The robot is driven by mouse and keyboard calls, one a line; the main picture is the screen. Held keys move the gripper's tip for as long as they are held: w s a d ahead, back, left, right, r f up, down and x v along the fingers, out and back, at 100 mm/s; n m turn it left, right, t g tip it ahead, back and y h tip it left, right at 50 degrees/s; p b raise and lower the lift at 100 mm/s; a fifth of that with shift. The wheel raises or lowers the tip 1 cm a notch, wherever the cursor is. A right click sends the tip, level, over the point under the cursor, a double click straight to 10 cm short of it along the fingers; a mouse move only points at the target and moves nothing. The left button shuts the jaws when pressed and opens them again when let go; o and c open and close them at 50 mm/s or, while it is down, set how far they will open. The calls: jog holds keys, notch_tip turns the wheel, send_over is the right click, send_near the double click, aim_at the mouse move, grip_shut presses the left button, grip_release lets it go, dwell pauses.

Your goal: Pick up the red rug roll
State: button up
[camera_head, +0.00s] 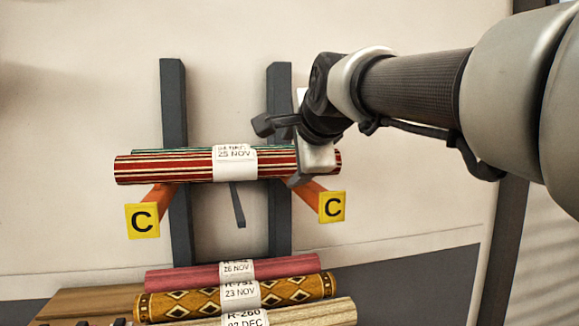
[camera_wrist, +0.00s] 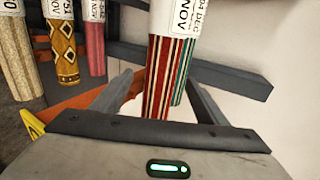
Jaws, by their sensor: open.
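The red rug roll (camera_head: 175,167), striped red, cream and dark with a white paper band, lies level across the orange arms of the rack marked C. In the wrist view the red rug roll (camera_wrist: 165,75) runs down between my fingers. My gripper (camera_head: 285,152) is open at the roll's right part and hides some of it. In the wrist view my gripper (camera_wrist: 160,95) has one finger on each side of the roll, with gaps showing. A teal striped roll (camera_wrist: 184,75) lies close behind the red one.
Two dark uprights (camera_head: 174,110) stand against the pale wall. Below are a pinkish-red roll (camera_head: 185,279), a yellow diamond-patterned roll (camera_head: 185,300) and a cream roll (camera_head: 300,315). Yellow C signs (camera_head: 142,221) mark the ends of the rack arms.

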aim_at(289, 158)
jog(key=x, duration=0.5)
jog(key=shift+w, duration=0.15)
jog(key=shift+r, duration=0.15)
jog(key=c, duration=1.5)
